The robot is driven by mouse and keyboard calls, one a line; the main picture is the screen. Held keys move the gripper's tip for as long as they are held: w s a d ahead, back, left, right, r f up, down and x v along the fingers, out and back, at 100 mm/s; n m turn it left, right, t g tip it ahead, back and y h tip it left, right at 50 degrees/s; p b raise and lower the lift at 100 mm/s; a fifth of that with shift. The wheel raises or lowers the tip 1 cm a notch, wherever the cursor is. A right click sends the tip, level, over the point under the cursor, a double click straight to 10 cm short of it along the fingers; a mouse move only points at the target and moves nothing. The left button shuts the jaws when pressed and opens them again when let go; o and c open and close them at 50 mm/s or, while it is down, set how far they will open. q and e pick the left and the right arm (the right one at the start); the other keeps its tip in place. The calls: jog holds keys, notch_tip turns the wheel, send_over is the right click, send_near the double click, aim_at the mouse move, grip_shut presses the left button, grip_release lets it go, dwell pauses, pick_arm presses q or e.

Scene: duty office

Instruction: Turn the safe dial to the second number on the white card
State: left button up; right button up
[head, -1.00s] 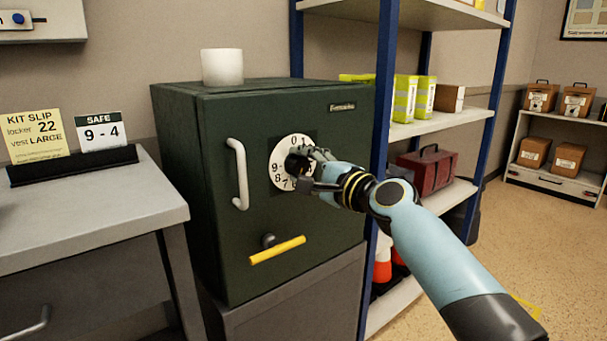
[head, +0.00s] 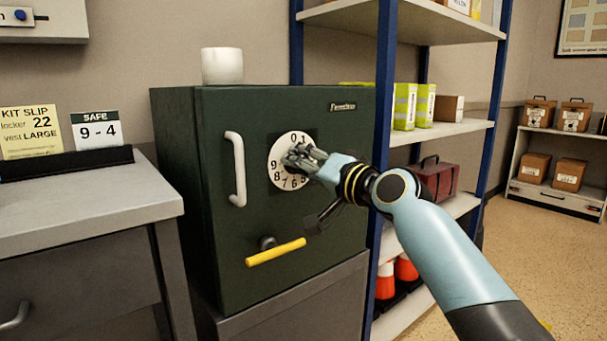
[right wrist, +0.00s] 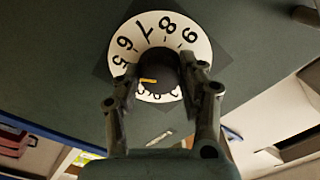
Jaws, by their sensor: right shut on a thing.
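The white card (head: 97,130) reads "SAFE 9 - 4" and stands on the desk at the left. The dark green safe (head: 215,220) has a round white number dial (head: 278,150) on its door. My right gripper (head: 303,158) is at the dial, shut on its black knob. In the right wrist view, the fingers (right wrist: 162,78) sit either side of the knob (right wrist: 160,68). The knob's yellow mark (right wrist: 147,80) points left, below the 5; the left finger hides the numeral there. The numerals 5 to 9 show on the dial face (right wrist: 146,25). My left gripper is out of view.
A white door handle (head: 237,170) is left of the dial, and a yellow lever (head: 276,252) is below it. A white cup-like object (head: 222,66) stands on the safe. A blue-framed shelf (head: 450,130) stands close on the right. A yellow kit slip (head: 30,132) is beside the card.

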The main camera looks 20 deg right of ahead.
pick_arm(q)
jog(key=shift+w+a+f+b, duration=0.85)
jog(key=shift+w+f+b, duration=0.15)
jog(key=shift+b, duration=0.3)
pick_arm(e)
jog(key=shift+f+n, duration=0.2)
jog(key=shift+n, duration=2.8)
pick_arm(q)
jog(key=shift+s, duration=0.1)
pick_arm(e)
jog(key=o, duration=1.2)
jog(key=shift+r, duration=0.1)
jog(key=v, duration=1.2)
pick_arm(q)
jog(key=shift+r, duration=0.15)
